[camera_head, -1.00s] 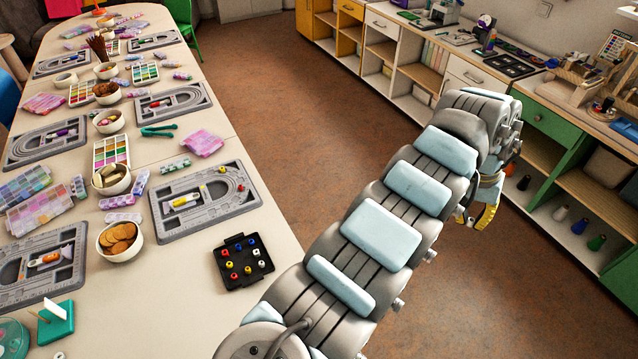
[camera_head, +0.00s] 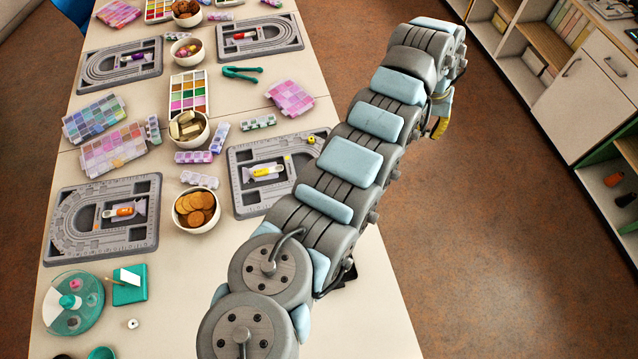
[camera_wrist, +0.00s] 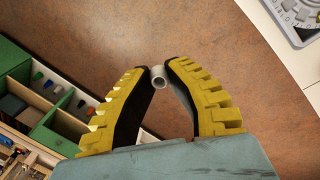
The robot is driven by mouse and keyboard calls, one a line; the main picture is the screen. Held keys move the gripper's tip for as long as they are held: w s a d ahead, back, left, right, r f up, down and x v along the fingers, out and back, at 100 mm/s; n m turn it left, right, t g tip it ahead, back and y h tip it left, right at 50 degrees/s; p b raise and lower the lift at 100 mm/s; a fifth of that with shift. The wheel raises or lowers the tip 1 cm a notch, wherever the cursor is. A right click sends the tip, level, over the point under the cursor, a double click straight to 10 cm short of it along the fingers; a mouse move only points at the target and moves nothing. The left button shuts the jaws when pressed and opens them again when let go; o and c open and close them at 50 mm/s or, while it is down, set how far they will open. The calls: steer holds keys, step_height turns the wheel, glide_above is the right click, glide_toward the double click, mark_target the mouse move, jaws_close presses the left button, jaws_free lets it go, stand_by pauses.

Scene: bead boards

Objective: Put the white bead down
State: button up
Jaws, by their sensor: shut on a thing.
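My gripper (camera_wrist: 158,78) is shut on a white bead (camera_wrist: 158,82), a small hollow cylinder pinched between the yellow-padded fingertips. The bead hangs over the brown floor, off the right side of the table. In the head view my gripper (camera_head: 440,118) is partly hidden by my arm, and the held bead cannot be made out there. Another small white bead (camera_head: 132,323) lies on the table near the front left, by the teal items.
The long table (camera_head: 190,270) carries grey bead boards (camera_head: 240,200), bowls (camera_head: 212,218), colour cases (camera_head: 112,150) and a teal round dish (camera_head: 95,318). Bare table shows at the front middle. Shelves (camera_head: 580,100) stand across the floor to the right.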

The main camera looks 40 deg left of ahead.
steer(key=s+a+f+n+p, duration=0.5)
steer(key=s+a+f, duration=0.5)
steer(key=s+a, duration=0.25)
steer(key=shift+s+a+f+n+y+p, duration=0.55)
steer(key=shift+s+a+f+p, duration=1.1)
steer(key=shift+s, duration=3.4)
steer(key=shift+s+a+f+n+y+p, duration=0.25)
steer(key=shift+s+a+f+n+p, duration=1.05)
steer(key=shift+s, duration=3.75)
steer(key=shift+m, duration=0.45)
steer(key=w+a+f+b, duration=0.2)
steer(key=w, duration=0.1)
steer(key=w+a+f+b, duration=0.1)
steer(key=w+a+f, duration=0.1)
steer(key=w, duration=0.1)
steer(key=w+a+f+b, duration=0.2)
steer(key=w+a, duration=0.1)
steer(key=shift+w+a+f+b, duration=0.1)
steer(key=shift+w+f+b, duration=0.05)
steer(key=shift+f+b, duration=0.2)
steer(key=shift+w+a+f, duration=0.35)
steer(key=shift+w+f, duration=0.25)
steer(key=shift+f, duration=0.15)
steer(key=shift+w+a+f, duration=0.35)
steer(key=shift+w+f, duration=0.2)
steer(key=shift+f, duration=0.15)
steer(key=shift+f, duration=0.15)
